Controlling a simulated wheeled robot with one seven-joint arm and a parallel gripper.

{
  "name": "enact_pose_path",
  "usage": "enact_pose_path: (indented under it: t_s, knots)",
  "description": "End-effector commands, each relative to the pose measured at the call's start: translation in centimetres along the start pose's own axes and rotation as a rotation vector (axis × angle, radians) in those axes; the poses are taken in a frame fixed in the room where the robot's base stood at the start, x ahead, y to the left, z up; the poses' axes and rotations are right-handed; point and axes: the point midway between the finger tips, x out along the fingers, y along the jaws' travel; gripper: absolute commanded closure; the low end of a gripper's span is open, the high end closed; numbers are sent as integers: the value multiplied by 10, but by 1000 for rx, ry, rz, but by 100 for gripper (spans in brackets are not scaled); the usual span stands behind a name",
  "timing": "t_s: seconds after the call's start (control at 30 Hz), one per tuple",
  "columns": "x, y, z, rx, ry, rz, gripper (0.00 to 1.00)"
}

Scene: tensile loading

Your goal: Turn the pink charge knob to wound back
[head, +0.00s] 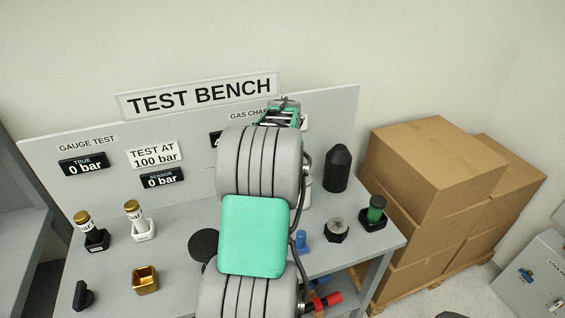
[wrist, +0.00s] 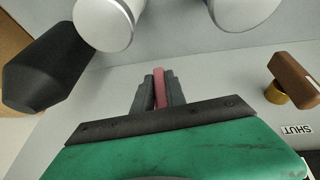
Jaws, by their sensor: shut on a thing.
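The pink charge knob (wrist: 160,88) shows in the wrist view as a narrow pink strip between the two dark fingers of my gripper (wrist: 158,95). My gripper is shut on it, with a finger on each side. Most of the knob is hidden by the fingers, and I cannot read its turn position or any marks by it.
In the wrist view, pale cylinders (wrist: 103,22) hang at the top, a black pointed cylinder (wrist: 45,62) is at left, and a brown handle (wrist: 292,73) near a SHUT label (wrist: 296,130) is at right. Small parts stand on the bench; cardboard boxes (head: 430,165) are at right.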

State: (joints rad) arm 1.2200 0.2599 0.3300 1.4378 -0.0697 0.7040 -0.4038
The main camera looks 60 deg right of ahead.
Motion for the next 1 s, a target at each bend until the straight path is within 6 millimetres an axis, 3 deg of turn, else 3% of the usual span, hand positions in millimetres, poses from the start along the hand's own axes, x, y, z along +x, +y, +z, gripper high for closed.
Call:
enact_pose_path:
  t_s: [0.3,0.8,0.83,1.0]
  knots:
    - [0,1,0,48,-1,-114,100]
    - [1,0,0,55,0,-135,100]
    - [1,0,0,55,0,-135,82]
    - [1,0,0,55,0,-134,68]
